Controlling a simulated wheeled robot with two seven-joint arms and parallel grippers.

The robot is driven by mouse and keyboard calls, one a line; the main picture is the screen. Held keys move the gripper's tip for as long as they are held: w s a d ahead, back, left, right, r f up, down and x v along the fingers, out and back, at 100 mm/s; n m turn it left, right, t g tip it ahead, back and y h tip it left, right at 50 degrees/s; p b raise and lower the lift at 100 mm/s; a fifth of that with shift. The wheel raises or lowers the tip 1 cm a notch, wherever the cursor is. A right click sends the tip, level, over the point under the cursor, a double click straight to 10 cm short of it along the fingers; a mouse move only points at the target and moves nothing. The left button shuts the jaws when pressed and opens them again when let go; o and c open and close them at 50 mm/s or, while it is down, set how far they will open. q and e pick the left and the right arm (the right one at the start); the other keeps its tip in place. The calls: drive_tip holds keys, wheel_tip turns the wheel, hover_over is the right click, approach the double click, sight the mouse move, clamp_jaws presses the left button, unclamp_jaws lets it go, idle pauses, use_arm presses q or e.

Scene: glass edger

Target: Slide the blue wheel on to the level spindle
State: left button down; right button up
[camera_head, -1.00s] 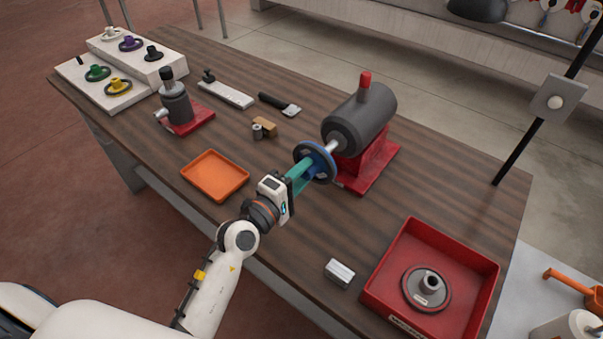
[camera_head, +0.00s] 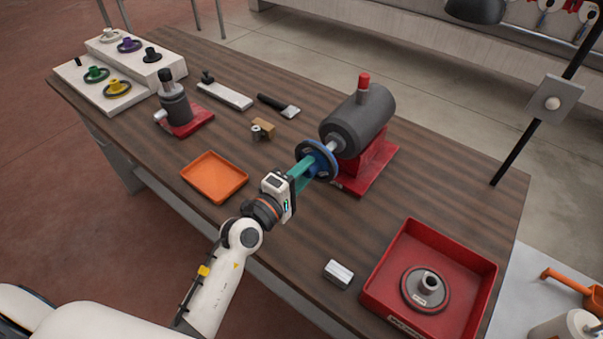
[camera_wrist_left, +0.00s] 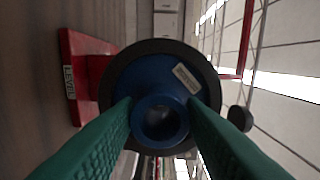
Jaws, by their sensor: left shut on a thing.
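The blue wheel (camera_head: 318,158) has a dark rim and a blue hub, and stands on edge at the end of the level spindle (camera_head: 336,147). The spindle sticks out level from the grey motor (camera_head: 358,115) on a red base. My left gripper (camera_head: 306,171) is shut on the wheel's hub. In the left wrist view the green fingers clasp the hub of the blue wheel (camera_wrist_left: 158,85) from both sides. The hub's bore faces the camera; the red base (camera_wrist_left: 85,75) reads "LEVEL". How far the spindle enters the bore is hidden. My right gripper is not in view.
An orange tray (camera_head: 214,176) lies left of my arm. A red bin (camera_head: 378,290) with a grey wheel (camera_head: 426,288) stands at front right, beside a small white block (camera_head: 339,273). A second spindle stand (camera_head: 175,105) and a wheel rack (camera_head: 110,97) are at back left.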

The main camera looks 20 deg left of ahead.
sight(319, 158)
use_arm(q)
drive_tip(key=shift+x, duration=3.15)
drive_tip(key=c, duration=0.8)
unclamp_jaws()
drive_tip(key=shift+c, duration=0.2)
drive_tip(key=shift+f, duration=0.1)
drive_tip(key=shift+s+a, duration=0.1)
drive_tip(key=shift+s, duration=0.05)
drive_tip(key=b+v, duration=0.2)
drive_tip(key=v, duration=0.9)
drive_tip(key=shift+s, duration=0.35)
